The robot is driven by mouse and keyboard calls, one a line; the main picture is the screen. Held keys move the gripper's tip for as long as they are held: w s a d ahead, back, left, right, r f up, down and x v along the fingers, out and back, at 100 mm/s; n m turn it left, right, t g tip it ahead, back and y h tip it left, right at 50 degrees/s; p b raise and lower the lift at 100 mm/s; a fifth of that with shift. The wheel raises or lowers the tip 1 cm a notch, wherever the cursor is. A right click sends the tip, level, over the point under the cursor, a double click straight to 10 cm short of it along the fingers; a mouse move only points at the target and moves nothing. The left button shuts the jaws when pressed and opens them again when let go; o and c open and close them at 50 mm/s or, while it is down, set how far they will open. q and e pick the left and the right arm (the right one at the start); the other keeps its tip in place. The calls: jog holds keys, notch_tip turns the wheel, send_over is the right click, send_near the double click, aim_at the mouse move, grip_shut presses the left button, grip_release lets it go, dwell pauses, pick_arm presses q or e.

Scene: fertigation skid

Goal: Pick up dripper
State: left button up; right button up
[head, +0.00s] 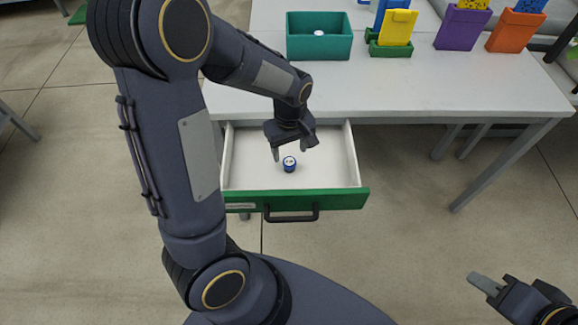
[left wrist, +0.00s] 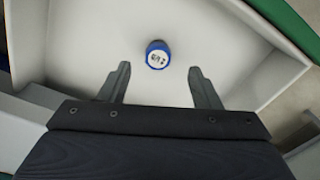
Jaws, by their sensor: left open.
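The dripper (head: 289,164) is a small blue round piece with a white, marked top, sitting on the white floor of the open drawer (head: 248,175). In the left wrist view the dripper (left wrist: 158,55) lies just beyond the fingertips, roughly centred between them. My left gripper (head: 290,154) reaches down into the drawer, open and empty, with its fingers apart near the dripper; it also shows in the left wrist view (left wrist: 158,69). My right gripper (head: 483,284) is at the lower right, away from the drawer; its finger opening is not clear.
The drawer has a green front (head: 340,200) with a dark handle (head: 291,217). Above it is a white table (head: 450,95) holding a teal bin (head: 319,45), a yellow piece in a green holder (head: 397,28), and purple (head: 462,28) and orange (head: 515,32) holders. Open floor lies right of the drawer.

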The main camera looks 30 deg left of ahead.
aim_at(290, 161)
pick_arm(q)
jog(key=f, duration=0.4)
jog(key=f+b, duration=0.1)
jog(key=f, duration=0.2)
jog(key=shift+w+a, duration=0.15)
jog(key=shift+w, duration=0.1)
jog(key=shift+c, duration=0.4)
jog(key=c, duration=1)
